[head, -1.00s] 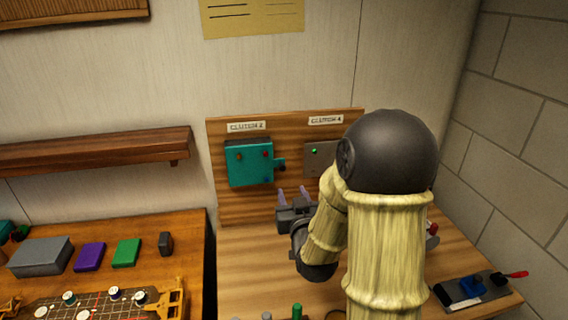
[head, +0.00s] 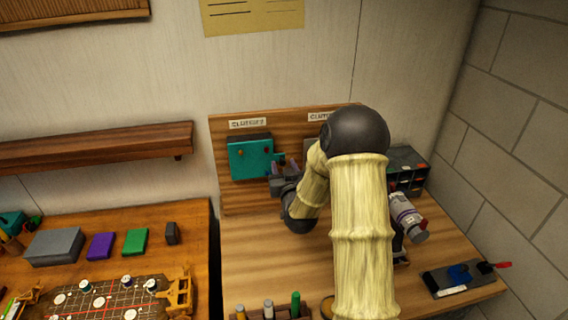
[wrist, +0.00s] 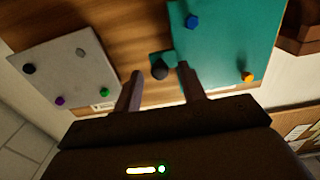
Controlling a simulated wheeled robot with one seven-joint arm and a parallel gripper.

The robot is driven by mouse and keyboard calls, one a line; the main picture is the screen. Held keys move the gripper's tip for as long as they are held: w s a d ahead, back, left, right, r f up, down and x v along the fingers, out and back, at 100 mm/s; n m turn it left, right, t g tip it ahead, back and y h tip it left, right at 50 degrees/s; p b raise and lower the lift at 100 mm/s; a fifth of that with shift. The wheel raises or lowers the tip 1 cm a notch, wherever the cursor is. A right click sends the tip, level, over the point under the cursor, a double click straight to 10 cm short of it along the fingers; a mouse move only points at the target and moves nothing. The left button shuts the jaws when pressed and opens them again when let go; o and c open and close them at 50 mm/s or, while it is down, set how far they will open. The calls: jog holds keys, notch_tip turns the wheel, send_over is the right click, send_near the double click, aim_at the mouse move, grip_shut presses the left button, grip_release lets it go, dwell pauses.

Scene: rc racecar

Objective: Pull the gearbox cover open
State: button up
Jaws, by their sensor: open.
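The teal gearbox cover (head: 250,160) is on the upright wooden backboard, under the left label. A small tab with a dark knob (wrist: 159,69) sticks out from its side; in the head view it is on the cover's right edge. The cover also fills the upper right of the wrist view (wrist: 225,40). My gripper (head: 283,167) is open at the cover's right side. In the wrist view its fingertips (wrist: 160,70) lie on either side of the dark knob. I cannot tell whether they touch it. The cover looks closed.
A grey plate (wrist: 65,72) with small coloured knobs is beside the cover, mostly hidden by my arm in the head view. A dark organizer (head: 407,165) and a white-purple canister (head: 406,215) stand right. Bottles (head: 268,308) stand at the front. The middle bench top (head: 265,255) is clear.

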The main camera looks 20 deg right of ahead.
jog(key=shift+w, duration=0.1)
grip_shut()
jog(key=shift+d+h, duration=0.1)
jog(key=shift+h, duration=0.3)
